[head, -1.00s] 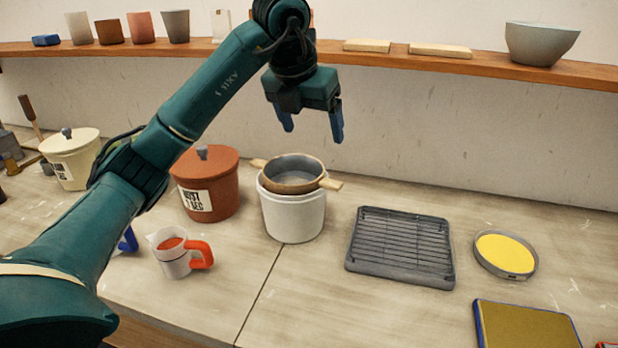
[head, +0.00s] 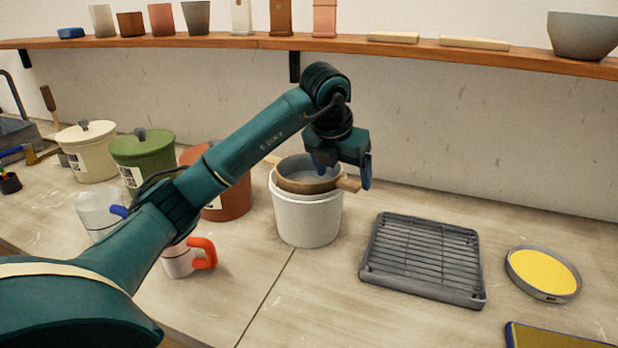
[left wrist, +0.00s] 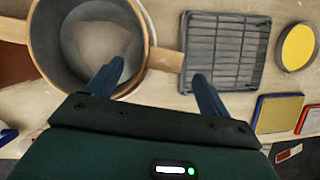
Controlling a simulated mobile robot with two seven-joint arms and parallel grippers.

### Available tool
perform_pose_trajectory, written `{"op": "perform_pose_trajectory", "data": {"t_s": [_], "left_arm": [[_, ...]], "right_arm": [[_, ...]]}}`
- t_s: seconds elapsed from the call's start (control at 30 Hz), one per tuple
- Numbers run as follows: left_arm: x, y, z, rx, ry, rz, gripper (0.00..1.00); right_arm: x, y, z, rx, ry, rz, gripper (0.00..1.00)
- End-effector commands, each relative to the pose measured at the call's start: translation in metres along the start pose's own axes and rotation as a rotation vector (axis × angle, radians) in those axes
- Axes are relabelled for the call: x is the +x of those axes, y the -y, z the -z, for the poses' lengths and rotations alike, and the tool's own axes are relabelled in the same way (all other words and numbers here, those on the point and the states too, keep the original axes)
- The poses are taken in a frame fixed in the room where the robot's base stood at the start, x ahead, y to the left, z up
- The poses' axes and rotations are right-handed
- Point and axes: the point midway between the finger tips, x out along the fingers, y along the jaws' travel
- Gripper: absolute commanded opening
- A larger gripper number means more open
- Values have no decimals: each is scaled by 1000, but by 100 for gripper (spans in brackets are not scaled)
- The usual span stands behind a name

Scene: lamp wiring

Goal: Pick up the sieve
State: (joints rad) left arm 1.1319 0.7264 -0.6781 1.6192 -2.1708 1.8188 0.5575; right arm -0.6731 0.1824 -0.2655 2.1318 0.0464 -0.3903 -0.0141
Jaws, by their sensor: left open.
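The sieve (head: 303,186) is a round, wooden-rimmed piece with a handle on each side. It rests on top of a white bucket (head: 307,222). My left gripper (head: 342,173) is open and empty, pointing down over the sieve's right side. In the left wrist view, the sieve's handle (left wrist: 166,60) shows between the fingertips of my gripper (left wrist: 158,72), with the round bowl to the left. I cannot tell whether the fingers touch the handle. My right gripper is not in view.
A wire rack (head: 424,258) and a yellow-filled round tray (head: 543,273) lie to the right. A terracotta pot (head: 232,203), a green lidded pot (head: 143,160) and a cream lidded pot (head: 88,152) stand to the left. A wooden shelf (head: 350,43) runs along the wall behind.

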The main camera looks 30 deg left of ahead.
Motion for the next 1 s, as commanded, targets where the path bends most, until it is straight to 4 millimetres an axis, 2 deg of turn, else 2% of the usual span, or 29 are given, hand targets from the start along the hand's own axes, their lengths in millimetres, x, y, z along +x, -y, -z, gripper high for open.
{"op": "perform_pose_trajectory", "data": {"t_s": [0.2,0.3,0.57,1.0], "left_arm": [[33,0,4,0,-5,2,81],[42,0,4,-1,-4,2,81],[45,-1,4,0,-2,1,81],[45,-1,4,0,-2,1,46]], "right_arm": [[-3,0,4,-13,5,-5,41],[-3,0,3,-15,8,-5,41],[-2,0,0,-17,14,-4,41],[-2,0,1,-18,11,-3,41]]}}
